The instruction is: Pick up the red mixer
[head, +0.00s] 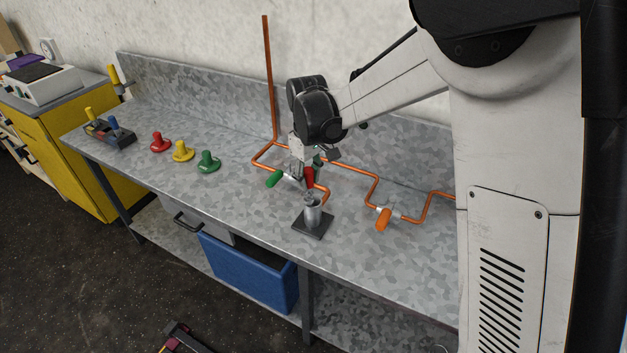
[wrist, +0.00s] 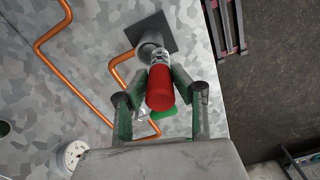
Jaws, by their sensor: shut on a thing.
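The red mixer (head: 309,177) has a red handle and stands roughly upright at a grey metal cup (head: 312,214) on a dark square base (head: 315,228). In the wrist view the red handle (wrist: 160,90) sits between the two green fingers of my gripper (wrist: 160,80), which are shut on it from both sides. The metal cup (wrist: 149,52) and dark base (wrist: 157,30) are just beyond the handle. My gripper (head: 307,169) is above the cup in the head view. I cannot tell whether the mixer's lower end is inside the cup.
Orange pipes run along the bench (head: 240,198), with a green-handled valve (head: 274,178) close left of my gripper and an orange-handled valve (head: 383,219) to the right. Red (head: 159,143), yellow (head: 182,151) and green (head: 207,163) knobbed pieces stand left. A blue bin (head: 247,272) is below.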

